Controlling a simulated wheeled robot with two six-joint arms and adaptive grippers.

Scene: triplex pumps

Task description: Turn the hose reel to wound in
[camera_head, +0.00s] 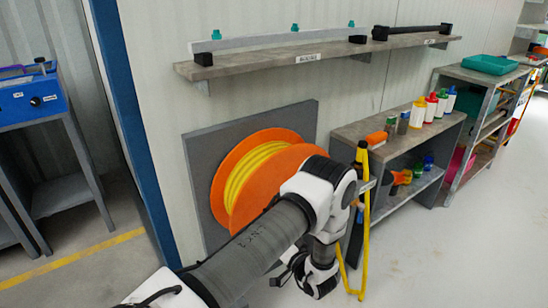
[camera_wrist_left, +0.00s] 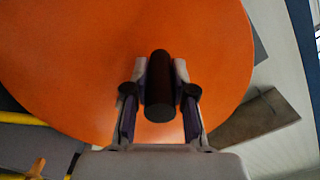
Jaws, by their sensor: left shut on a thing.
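The hose reel (camera_head: 262,158) is a large orange drum with yellow hose (camera_head: 250,172) wound on it, mounted on a grey wall panel (camera_head: 200,160). My left arm covers its lower right part in the head view. In the left wrist view, the reel's orange face (camera_wrist_left: 75,65) fills most of the picture. A black cylindrical handle (camera_wrist_left: 160,82) stands out from this face. My left gripper (camera_wrist_left: 160,95) is shut on the handle, one finger on each side. In the head view my left fingers are hidden behind my wrist. My right gripper is not in view.
Yellow hose (camera_head: 366,215) hangs to the floor right of the reel. A grey shelf unit (camera_head: 395,145) with bottles stands beside it. A wall shelf (camera_head: 300,58) runs above. A blue post (camera_head: 130,125) is on the left. Floor at the front right is clear.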

